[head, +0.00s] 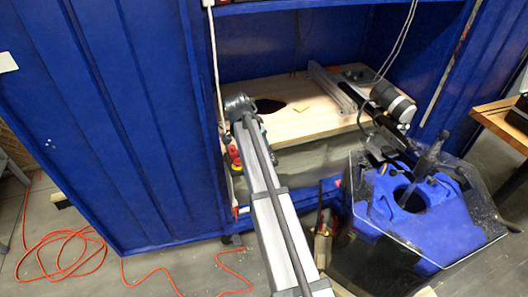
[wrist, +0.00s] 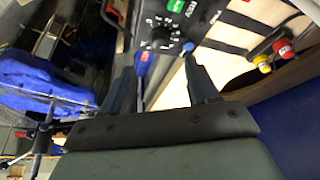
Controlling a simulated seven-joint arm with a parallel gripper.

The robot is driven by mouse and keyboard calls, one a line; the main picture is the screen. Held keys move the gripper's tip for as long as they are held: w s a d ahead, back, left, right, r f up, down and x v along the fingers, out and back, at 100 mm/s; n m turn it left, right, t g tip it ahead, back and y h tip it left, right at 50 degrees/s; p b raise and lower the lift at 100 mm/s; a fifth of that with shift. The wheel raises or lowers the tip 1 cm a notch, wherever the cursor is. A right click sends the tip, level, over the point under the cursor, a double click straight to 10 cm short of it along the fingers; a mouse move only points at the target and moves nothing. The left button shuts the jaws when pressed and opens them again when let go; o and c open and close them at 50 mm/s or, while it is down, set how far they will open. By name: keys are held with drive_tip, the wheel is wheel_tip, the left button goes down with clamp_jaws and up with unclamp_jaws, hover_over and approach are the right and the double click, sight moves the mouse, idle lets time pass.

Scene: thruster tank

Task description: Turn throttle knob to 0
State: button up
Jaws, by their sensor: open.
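The throttle knob appears to be the small dark round dial (wrist: 160,43) on a black control panel, with white marks around it, in the wrist view. Which mark it points to is too small to read. My gripper (wrist: 158,64) is open and empty, its two dark fingers pointing at the panel. The knob shows beyond the gap between the fingertips, apart from them as far as I can tell. In the head view my arm reaches up to the cabinet, and the knob cannot be made out there.
A blue button (wrist: 187,46) and a green label (wrist: 185,16) sit near the knob. Yellow (wrist: 262,63) and red (wrist: 284,47) buttons are at right. The blue tank part (head: 415,215) stands right of my arm. An orange cable (head: 66,250) lies on the floor.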

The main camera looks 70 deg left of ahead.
drive_tip(key=x, duration=0.8)
drive_tip(key=shift+w+f, duration=0.2)
drive_tip(key=shift+f, duration=0.05)
drive_tip(key=c, duration=1)
